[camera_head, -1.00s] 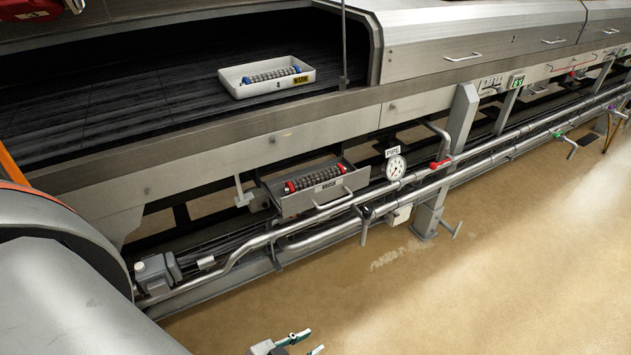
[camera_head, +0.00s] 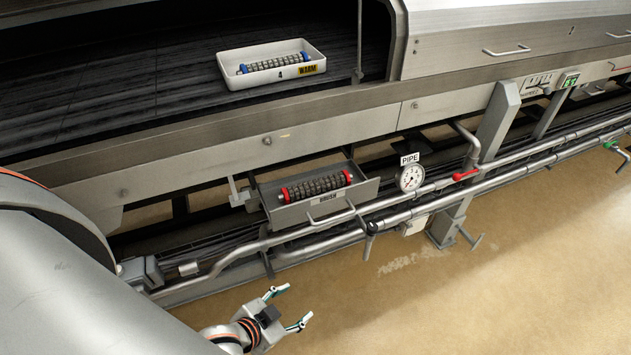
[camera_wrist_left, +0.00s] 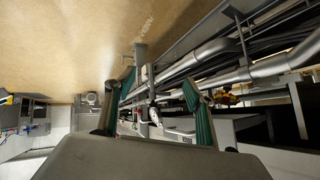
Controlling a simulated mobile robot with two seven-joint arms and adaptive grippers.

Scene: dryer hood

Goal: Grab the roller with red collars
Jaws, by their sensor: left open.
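The roller with red collars (camera_head: 316,187) lies in an open grey metal drawer (camera_head: 286,219) below the dryer's side rail in the head view. The drawer has a front handle and a small label. My left gripper (camera_head: 291,306) is open and empty, in front of the pipes and below the drawer in the picture, apart from the roller. In the left wrist view its green-padded fingers (camera_wrist_left: 159,108) are spread, with pipes beyond them. My right gripper is not in view.
A white tray (camera_head: 232,83) with a blue-collared roller (camera_head: 273,63) sits on the dark belt. Pipes (camera_head: 290,236) run past the drawer front, with a pressure gauge (camera_head: 410,177) and a red-handled valve (camera_head: 465,175) to the right. The tan floor (camera_head: 430,300) is open in front.

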